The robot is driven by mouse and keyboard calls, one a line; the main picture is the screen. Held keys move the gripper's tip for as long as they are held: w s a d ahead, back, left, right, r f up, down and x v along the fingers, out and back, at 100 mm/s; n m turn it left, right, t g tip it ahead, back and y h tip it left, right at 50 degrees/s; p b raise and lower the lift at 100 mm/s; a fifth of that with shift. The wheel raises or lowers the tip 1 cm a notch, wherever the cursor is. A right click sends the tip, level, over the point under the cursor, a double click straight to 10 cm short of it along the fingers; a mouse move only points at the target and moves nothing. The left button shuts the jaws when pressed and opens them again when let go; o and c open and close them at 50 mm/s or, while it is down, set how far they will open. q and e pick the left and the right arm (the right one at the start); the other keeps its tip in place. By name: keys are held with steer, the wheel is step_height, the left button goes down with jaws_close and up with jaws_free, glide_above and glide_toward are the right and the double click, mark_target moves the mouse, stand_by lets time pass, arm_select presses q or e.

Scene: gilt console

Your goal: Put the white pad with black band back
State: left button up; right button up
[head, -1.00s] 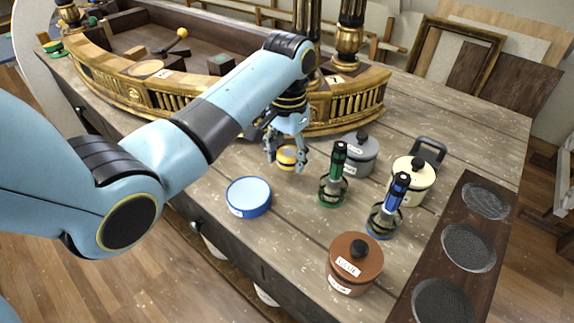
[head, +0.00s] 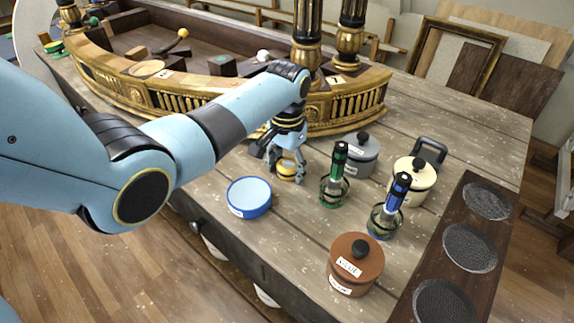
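My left gripper (head: 286,176) points down over the table, left of the green-topped holder. Its fingers are around a small yellow round piece with a dark band (head: 287,170); the fingers partly cover it. It moves with the fingers, so the gripper appears shut on it. I cannot tell whether it touches the table. A small white rounded thing (head: 263,55) shows inside the gilt console (head: 135,93), behind my forearm; I cannot make out a black band on it. My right gripper is not in view.
A blue tin (head: 249,197) stands left of the gripper. Green (head: 334,190) and blue (head: 388,215) holders, grey (head: 361,155), cream (head: 413,181) and brown (head: 354,265) lidded pots stand to the right. A dark board with round grilles (head: 468,215) lies at the right edge.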

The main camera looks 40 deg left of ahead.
mark_target(287, 165)
arm_select(q)
steer(key=shift+o, duration=1.2)
steer(key=shift+r, duration=0.25)
step_height(287, 165, up, 12)
steer(key=shift+f, duration=0.1)
